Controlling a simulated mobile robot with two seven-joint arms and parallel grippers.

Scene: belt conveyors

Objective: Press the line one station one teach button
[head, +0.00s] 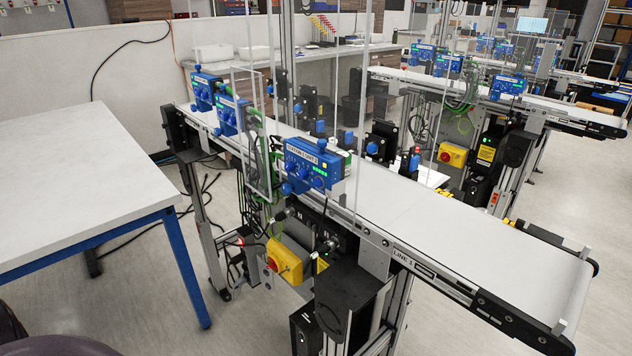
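The nearest blue sensor box (314,167) stands at the near side of the line one conveyor (400,205), in the middle of the view. Its top label appears to read station one, line one. Its front has several blue knobs, a row of green lights and a small pale yellow square at the upper right. I cannot tell which control is the teach button. The line one name is on the belt's side rail (418,262). Neither of my grippers is in view.
Two similar blue boxes (231,114) (203,91) stand farther along the same belt. Clear upright panels rise beside the belt. A yellow switch box (284,261) hangs below. A white table (75,180) stands left, with open floor between. More conveyors (540,108) stand behind.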

